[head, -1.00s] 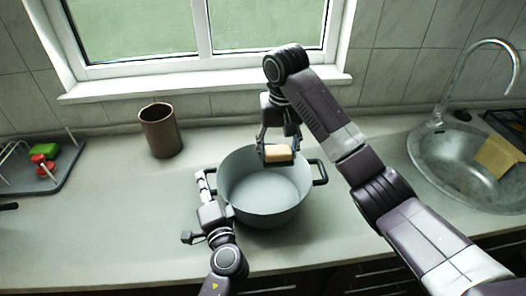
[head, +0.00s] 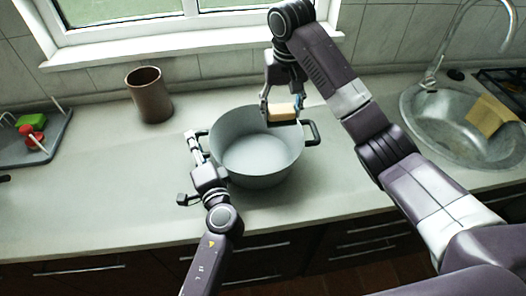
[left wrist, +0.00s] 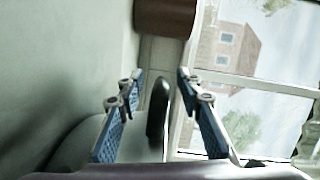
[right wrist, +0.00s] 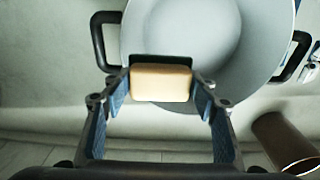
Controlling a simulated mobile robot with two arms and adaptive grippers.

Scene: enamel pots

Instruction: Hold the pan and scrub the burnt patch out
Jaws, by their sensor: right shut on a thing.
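The grey pan (head: 258,158) stands upright on the counter, with a dark handle on each side. Its visible inside looks plain grey; I see no burnt patch. My left gripper (head: 194,142) is at the pan's left handle. In the left wrist view, the fingers (left wrist: 160,82) are apart with the dark handle (left wrist: 158,112) between them; a gap shows on each side. My right gripper (head: 280,108) is shut on a tan sponge (head: 282,113) with a dark backing, near the pan's back right rim. The sponge (right wrist: 160,82) also shows between the fingers in the right wrist view.
A brown pot (head: 149,96) stands behind the pan to the left. A dish rack (head: 52,147) with green and red items is at far left.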

